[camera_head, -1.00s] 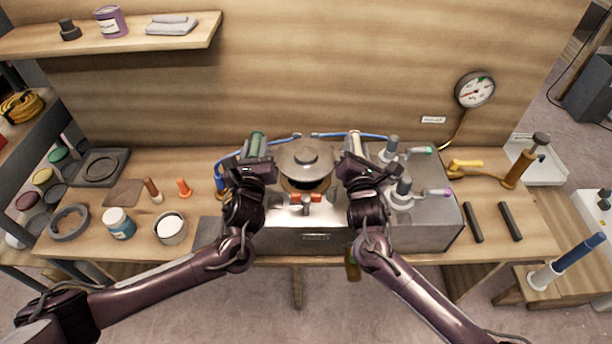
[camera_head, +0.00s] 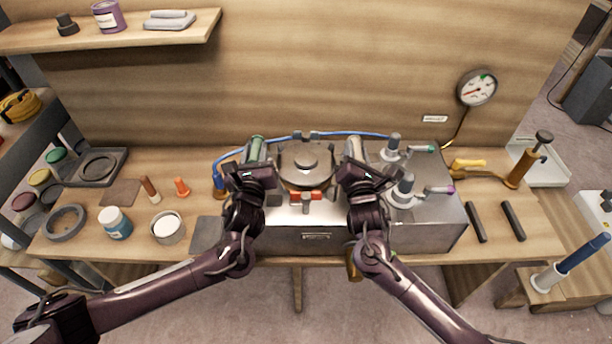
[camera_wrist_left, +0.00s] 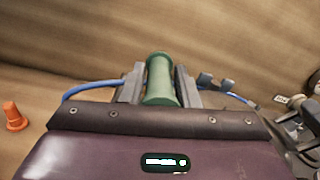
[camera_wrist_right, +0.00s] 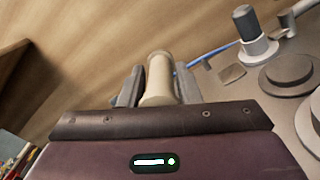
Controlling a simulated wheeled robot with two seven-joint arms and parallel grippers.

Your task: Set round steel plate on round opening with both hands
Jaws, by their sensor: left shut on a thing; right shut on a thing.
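The round steel plate (camera_head: 306,177) with a raised round knob in its middle lies level over the top of the grey metal box (camera_head: 315,237), between my two grippers. The round opening is not visible; the plate appears to cover it. I cannot tell whether the plate touches the box all round. My left gripper (camera_head: 256,160) is shut on a green handle (camera_wrist_left: 160,80) on the plate's left side. My right gripper (camera_head: 352,160) is shut on a cream handle (camera_wrist_right: 159,78) on its right side. How the handles join the plate is hidden.
Valves with green (camera_head: 424,148) and purple (camera_head: 440,189) levers stand on the box's right part. A blue hose (camera_head: 350,134) runs behind the plate. Jars, rings and an orange cone (camera_head: 181,187) stand left on the bench. Two dark bars (camera_head: 513,221) lie right.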

